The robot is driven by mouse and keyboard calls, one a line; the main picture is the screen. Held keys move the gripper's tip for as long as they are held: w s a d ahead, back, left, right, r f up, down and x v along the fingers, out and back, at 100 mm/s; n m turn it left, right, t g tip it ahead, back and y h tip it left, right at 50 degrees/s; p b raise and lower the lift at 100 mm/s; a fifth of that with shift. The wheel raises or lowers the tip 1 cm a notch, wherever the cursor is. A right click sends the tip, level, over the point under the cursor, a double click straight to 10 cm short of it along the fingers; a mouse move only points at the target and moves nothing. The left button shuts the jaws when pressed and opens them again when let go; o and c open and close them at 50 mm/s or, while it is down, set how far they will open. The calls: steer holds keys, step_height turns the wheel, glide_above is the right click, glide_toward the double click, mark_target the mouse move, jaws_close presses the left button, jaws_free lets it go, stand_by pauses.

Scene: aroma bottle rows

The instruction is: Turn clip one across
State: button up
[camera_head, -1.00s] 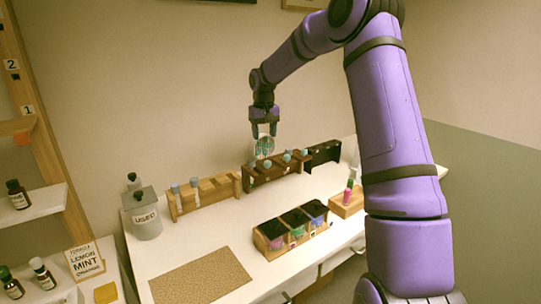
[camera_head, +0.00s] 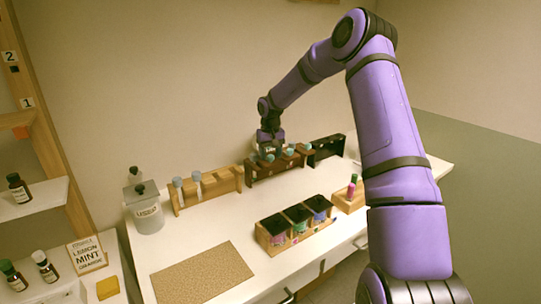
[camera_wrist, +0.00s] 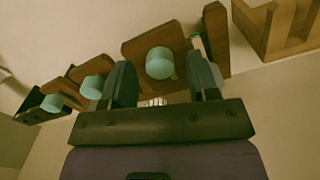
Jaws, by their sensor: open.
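My gripper (camera_head: 270,153) is low over the left part of the dark brown rack (camera_head: 262,173). In the wrist view my gripper (camera_wrist: 162,82) is open, with its two fingers apart. A pale teal bottle cap (camera_wrist: 160,62) shows between the fingers, standing at the rack; I cannot tell whether either finger touches it. On the wooden board at the left, the number one label (camera_head: 27,102) has an orange piece (camera_head: 20,131) below it. The number two label (camera_head: 10,57) has a small black piece (camera_head: 14,69) below it. Which piece is clip one is not clear.
A light wood rack (camera_head: 221,184) with teal-capped tubes stands left of the dark rack, and a black rack (camera_head: 327,147) stands right. In front are a box of dark compartments (camera_head: 262,239) and a cork mat (camera_head: 203,275). A grey canister (camera_head: 147,214) stands at the left.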

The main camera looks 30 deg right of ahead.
steer(key=shift+f, duration=0.25)
steer(key=c, duration=0.9)
